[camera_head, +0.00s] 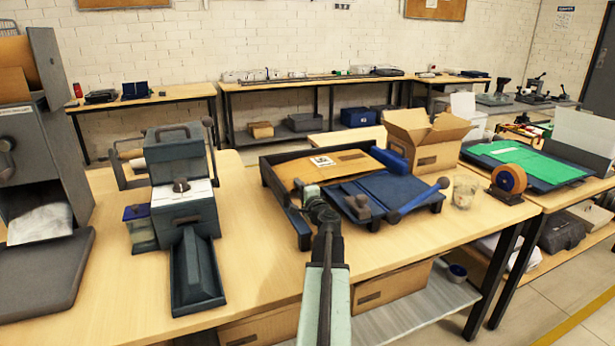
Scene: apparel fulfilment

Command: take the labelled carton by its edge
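The labelled carton (345,159) lies flat in the back left of a dark tray (303,229). It is brown, with a white label bearing a dark mark near its back edge. A blue folded piece (398,187) lies to its right and in front, over part of the tray. My gripper (312,194) is at the end of my pale green arm, over the tray's front left side and by the carton's near left end. I see no contact between them. The fingers are small and seen from behind, so their opening is unclear.
An open cardboard box (437,158) stands behind the tray on the right. A clear cup (464,191) and an orange tape roll (509,180) stand to its right. A dark green machine (184,190) stands left. The wooden table (261,255) is bare between machine and tray.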

